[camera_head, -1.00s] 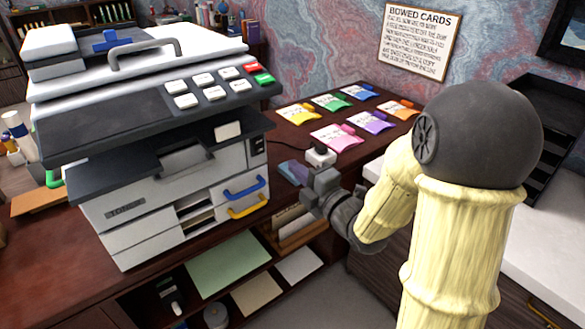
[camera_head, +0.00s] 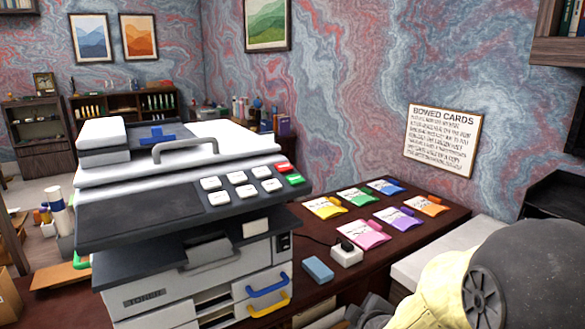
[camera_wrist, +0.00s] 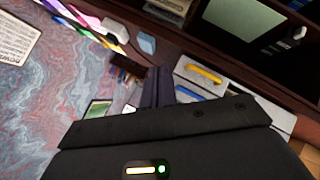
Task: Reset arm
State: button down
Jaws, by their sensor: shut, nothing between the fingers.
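My arm (camera_head: 535,275) fills the bottom right corner of the head view, with its dark round joint and pale yellow sleeve cut off by the frame edge. Its far end shows only as a grey piece at the bottom edge, so the fingertips are hidden there. In the wrist view, my gripper (camera_wrist: 158,87) shows as dark fingers beyond the black wrist housing. It is shut and empty. A blue block (camera_head: 317,269) lies on the desk apart from it and also shows in the wrist view (camera_wrist: 147,43).
A copier (camera_head: 190,220) with blue and yellow handles stands at left centre. A white box (camera_head: 346,254) sits beside the blue block. Several coloured card packs (camera_head: 363,234) lie behind. A sign (camera_head: 442,141) hangs on the wall. A white surface (camera_head: 440,243) is at right.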

jog(key=s+d+f+m+g+h, duration=0.1)
jog(key=s+f+m+g, duration=0.1)
jog(key=s+m+g, duration=0.35)
jog(key=s+d+f+m+g+h, duration=0.1)
jog(key=s+f+m+g, duration=0.1)
jog(key=s+m, duration=0.5)
jog(key=w+p+v, duration=0.2)
jog(key=p+v, duration=1.4)
jog(key=shift+w+r+n, duration=0.3)
jog(key=shift+n, duration=0.15)
jog(key=shift+d, duration=0.1)
